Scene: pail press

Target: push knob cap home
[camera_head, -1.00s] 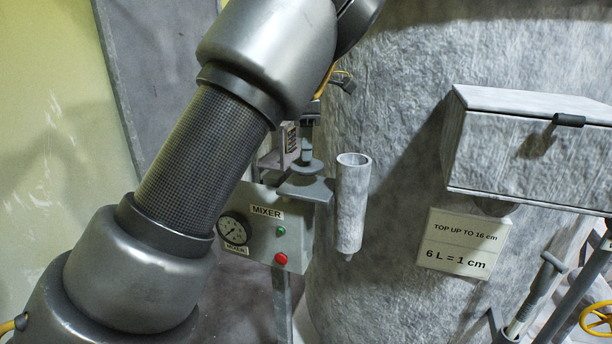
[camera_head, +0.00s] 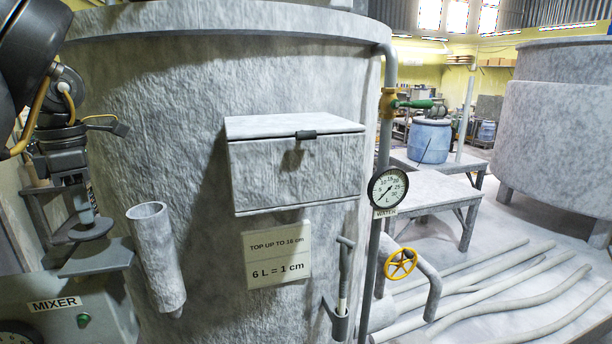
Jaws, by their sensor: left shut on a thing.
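My left gripper (camera_head: 82,205) is at the left edge, pointing down over the mixer stand. It is shut on a grey piece with a round flange (camera_head: 91,229), which looks like the knob cap. The fingers hide much of its upper part. The flange sits just above a flat grey bracket (camera_head: 98,260); I cannot tell whether they touch or how far down the cap is seated. The mixer panel (camera_head: 60,305) with its green button is below. My right gripper is not in view.
A grey open tube (camera_head: 158,260) stands just right of the bracket, by the big vat (camera_head: 150,110). A grey box (camera_head: 295,170) juts from the vat. A water gauge (camera_head: 387,188), pipe and yellow valve wheel (camera_head: 400,264) are at centre right. Hoses lie on the floor.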

